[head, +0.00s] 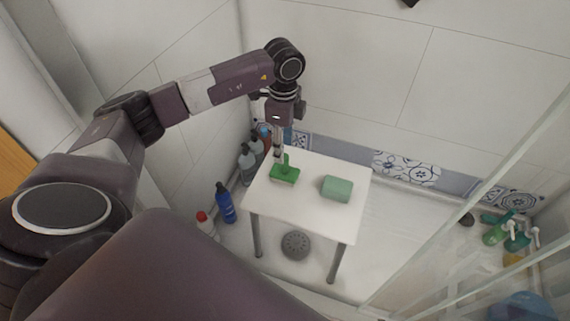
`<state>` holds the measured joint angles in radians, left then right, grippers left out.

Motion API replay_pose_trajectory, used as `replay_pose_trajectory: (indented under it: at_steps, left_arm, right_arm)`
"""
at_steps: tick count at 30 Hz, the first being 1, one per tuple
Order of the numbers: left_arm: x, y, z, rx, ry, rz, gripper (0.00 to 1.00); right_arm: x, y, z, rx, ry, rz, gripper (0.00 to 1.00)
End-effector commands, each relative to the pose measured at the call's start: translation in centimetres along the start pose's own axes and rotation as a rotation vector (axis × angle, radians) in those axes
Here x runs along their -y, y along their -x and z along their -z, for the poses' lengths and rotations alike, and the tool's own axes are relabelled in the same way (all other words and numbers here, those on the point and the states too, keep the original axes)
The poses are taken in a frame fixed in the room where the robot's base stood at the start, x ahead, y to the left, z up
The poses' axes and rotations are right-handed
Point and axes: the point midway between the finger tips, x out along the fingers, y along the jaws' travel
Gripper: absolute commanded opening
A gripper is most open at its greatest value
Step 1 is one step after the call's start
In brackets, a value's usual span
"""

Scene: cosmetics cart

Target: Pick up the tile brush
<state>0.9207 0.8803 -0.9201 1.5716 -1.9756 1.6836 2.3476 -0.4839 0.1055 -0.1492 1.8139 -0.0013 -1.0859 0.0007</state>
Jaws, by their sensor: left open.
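The tile brush seems to be the green item with an upright handle (285,175) on the left part of the small white table (310,203). My left gripper (280,153) reaches down from above, its fingers pointing at the brush's handle. It is open, and I cannot tell whether the fingers touch the brush. The brush rests on the tabletop. My right gripper is not in view.
A pale green rounded block (336,188) lies on the table to the right of the brush. Several bottles stand behind the table's left edge. A blue bottle (225,203) stands on the floor at left. A glass panel (470,200) rises at right.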

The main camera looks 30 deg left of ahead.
Motion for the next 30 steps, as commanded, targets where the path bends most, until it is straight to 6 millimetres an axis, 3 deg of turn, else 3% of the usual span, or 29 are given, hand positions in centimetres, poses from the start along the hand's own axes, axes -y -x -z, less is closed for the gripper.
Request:
replay_pose_trajectory:
  at_steps: [12,22,30]
  left_arm:
    - [-0.5,-5.8,0.5,-0.004,-0.004,-0.003,0.41]
    - [-0.4,-6.4,0.5,-0.006,-0.005,-0.001,0.41]
    - [-0.4,-6.4,0.5,-0.006,-0.006,-0.001,0.11]
  right_arm:
    - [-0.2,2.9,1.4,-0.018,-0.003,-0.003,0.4]
    - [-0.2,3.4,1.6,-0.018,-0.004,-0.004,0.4]
    - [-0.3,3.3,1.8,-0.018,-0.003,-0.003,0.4]
